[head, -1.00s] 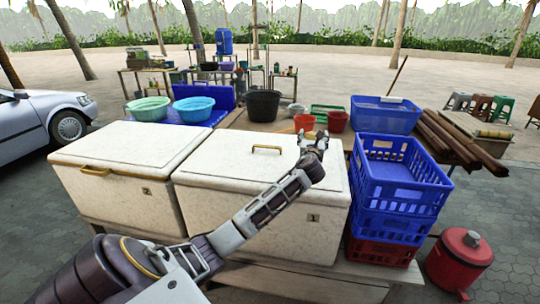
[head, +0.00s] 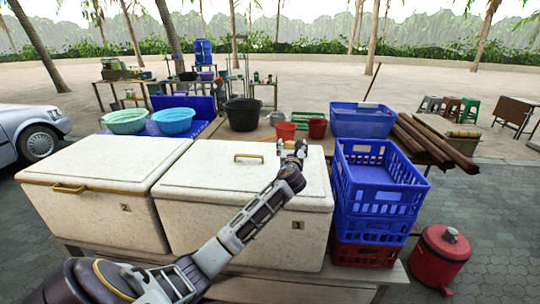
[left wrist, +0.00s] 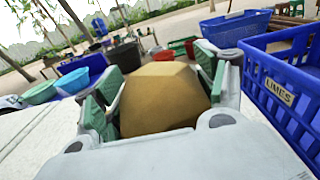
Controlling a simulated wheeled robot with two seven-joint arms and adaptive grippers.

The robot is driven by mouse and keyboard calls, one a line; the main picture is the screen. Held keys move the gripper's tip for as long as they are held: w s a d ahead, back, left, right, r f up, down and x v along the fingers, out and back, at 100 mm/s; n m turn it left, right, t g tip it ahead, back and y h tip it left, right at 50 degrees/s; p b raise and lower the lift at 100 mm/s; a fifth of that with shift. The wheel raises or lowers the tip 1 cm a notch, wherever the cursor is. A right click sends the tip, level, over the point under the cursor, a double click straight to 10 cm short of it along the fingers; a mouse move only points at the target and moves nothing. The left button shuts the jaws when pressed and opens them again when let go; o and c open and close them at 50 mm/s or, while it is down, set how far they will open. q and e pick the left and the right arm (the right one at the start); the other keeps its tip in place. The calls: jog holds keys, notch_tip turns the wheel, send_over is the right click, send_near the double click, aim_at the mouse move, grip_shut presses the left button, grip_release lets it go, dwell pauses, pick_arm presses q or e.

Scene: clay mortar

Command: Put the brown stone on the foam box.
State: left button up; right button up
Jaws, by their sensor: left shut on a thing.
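In the left wrist view my left gripper (left wrist: 160,95) is shut on the brown stone (left wrist: 162,98), a tan, faceted lump between its green-padded fingers. In the head view my left gripper (head: 292,150) is over the far right part of the white foam box marked 1 (head: 222,182); the stone is too small to make out there. A second white foam box marked 2 (head: 100,170) stands to its left. Both lids are shut. I cannot tell the exact height of the stone over the lid. My right gripper is not in view.
Stacked blue crates (head: 378,185) over a red one stand right of box 1. A red cooler (head: 438,258) is at the right. Behind the boxes are a black bucket (head: 243,115), red pots and a blue tub (head: 362,120). The lid's left part is bare.

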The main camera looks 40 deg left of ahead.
pick_arm(q)
jog(key=shift+f, duration=2.05)
jog(key=shift+f, duration=0.1)
jog(key=shift+f+b, duration=0.55)
jog(key=shift+f, duration=1.85)
jog(key=o, duration=1.9)
jog(key=shift+s+f, duration=0.1)
jog(key=shift+f, duration=0.1)
jog(key=shift+v, duration=6)
